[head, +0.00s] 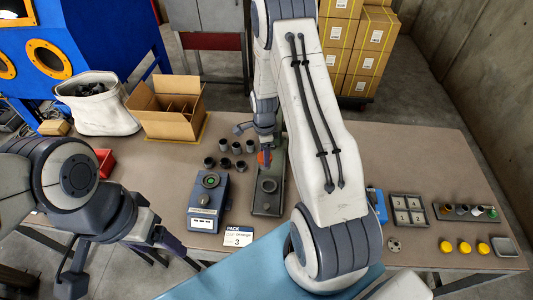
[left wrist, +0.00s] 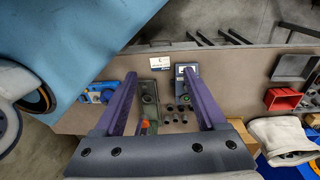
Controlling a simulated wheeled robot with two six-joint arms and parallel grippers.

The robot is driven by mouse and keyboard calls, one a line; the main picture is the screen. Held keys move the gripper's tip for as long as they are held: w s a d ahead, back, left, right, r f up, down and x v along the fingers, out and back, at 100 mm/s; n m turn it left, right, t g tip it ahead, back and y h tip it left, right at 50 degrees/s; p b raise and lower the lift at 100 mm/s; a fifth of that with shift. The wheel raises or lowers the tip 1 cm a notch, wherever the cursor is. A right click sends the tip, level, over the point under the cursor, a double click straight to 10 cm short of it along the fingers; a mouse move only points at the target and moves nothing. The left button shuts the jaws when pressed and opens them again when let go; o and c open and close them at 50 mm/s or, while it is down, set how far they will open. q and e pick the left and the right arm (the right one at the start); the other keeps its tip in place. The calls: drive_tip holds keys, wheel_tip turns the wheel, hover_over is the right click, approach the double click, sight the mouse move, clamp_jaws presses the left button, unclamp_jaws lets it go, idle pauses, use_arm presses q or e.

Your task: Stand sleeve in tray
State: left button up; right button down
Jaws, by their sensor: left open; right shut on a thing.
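Several small dark sleeves (head: 224,146) stand on the table left of a green-grey fixture (head: 267,190); they also show in the left wrist view (left wrist: 172,118). My right gripper (head: 265,148) is shut at the far end of the fixture, beside an orange part (head: 262,158). What it holds is too small and covered to make out. My left gripper (head: 122,262) is open and empty at the front left, its fingers wide apart in the left wrist view (left wrist: 160,80). A grey tray with four compartments (head: 409,224) lies right of my right arm.
A blue-grey device with a green button (head: 205,205) and a white card (head: 238,239) are near the front edge. A divided carton (head: 158,125) and a white sack (head: 110,120) stand back left. A rack (head: 447,215) and yellow caps (head: 464,247) lie right. My right arm covers the table's middle.

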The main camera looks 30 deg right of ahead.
use_arm(q)
wheel_tip(320, 180, down, 7)
drive_tip(key=b, duration=0.6)
drive_tip(key=shift+f, duration=0.2)
wheel_tip(320, 180, down, 6)
drive_tip(key=b, duration=0.6)
drive_tip(key=shift+r, duration=0.15)
drive_tip(key=c, duration=0.4)
drive_tip(key=shift+o, duration=0.2)
drive_tip(key=shift+f+b, duration=0.3)
drive_tip(key=shift+b, duration=0.1)
use_arm(e)
drive_tip(key=s+a+f+n, duration=0.2)
drive_tip(key=a+f+n, duration=0.2)
drive_tip(key=n, duration=0.7)
drive_tip(key=s+a+f+n, duration=0.3)
drive_tip(key=a+f+n, duration=0.2)
drive_tip(key=n, duration=0.6)
drive_tip(key=a, duration=0.2)
drive_tip(key=shift+s+a, duration=0.2)
drive_tip(key=shift+a, duration=0.2)
use_arm(q)
drive_tip(key=shift+s, duration=0.15)
use_arm(e)
drive_tip(key=shift+s+f, duration=0.1)
drive_tip(key=shift+f, duration=0.05)
